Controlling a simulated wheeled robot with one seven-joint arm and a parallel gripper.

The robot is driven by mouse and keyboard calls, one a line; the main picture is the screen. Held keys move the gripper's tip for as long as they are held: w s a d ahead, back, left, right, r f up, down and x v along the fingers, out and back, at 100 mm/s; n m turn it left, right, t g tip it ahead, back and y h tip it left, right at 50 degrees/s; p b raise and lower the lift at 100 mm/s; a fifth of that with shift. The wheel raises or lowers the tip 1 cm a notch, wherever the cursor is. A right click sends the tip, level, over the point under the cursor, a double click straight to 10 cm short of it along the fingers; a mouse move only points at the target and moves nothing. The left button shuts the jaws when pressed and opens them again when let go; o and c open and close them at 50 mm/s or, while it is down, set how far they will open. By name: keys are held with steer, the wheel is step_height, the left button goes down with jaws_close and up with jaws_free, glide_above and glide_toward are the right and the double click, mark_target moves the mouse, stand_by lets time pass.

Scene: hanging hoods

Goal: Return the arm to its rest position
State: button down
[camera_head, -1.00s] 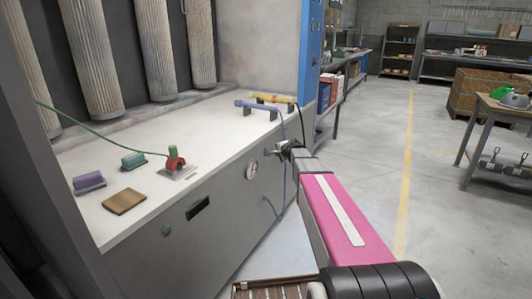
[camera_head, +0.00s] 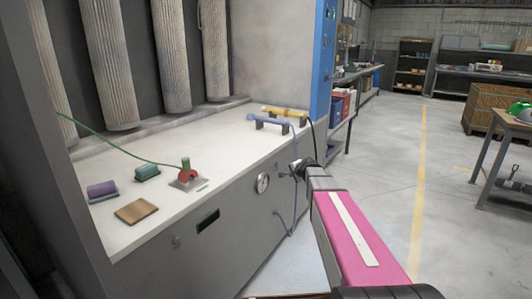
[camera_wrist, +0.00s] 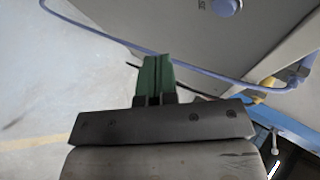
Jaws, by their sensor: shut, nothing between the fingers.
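My gripper is seen in the wrist view (camera_wrist: 156,78), its two green fingers together with nothing between them. It points at the floor and the lower part of the grey cabinet. The arm's far end is near the cabinet's front right corner, below the worktop (camera_head: 145,220) edge.
A blue hose (camera_wrist: 175,62) hangs close to my gripper. On the worktop are a blue handpiece (camera_head: 272,121), a yellow handpiece (camera_head: 286,112), a red-and-green fitting (camera_head: 187,174), sponges and a brown block (camera_head: 137,212). Open floor (camera_head: 385,200) lies to the right.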

steer(key=s+f+n+g+h, duration=0.2)
steer(key=s+f+n+g, duration=0.3)
steer(key=s, duration=1.2)
steer(key=s+a+f+n+g+h, duration=0.1)
steer(key=s+f+n+g, duration=0.4)
steer(key=s, duration=1.2)
steer(key=shift+f+n+h, duration=0.5)
steer(key=shift+f+n, duration=0.3)
steer(key=shift+w, duration=0.1)
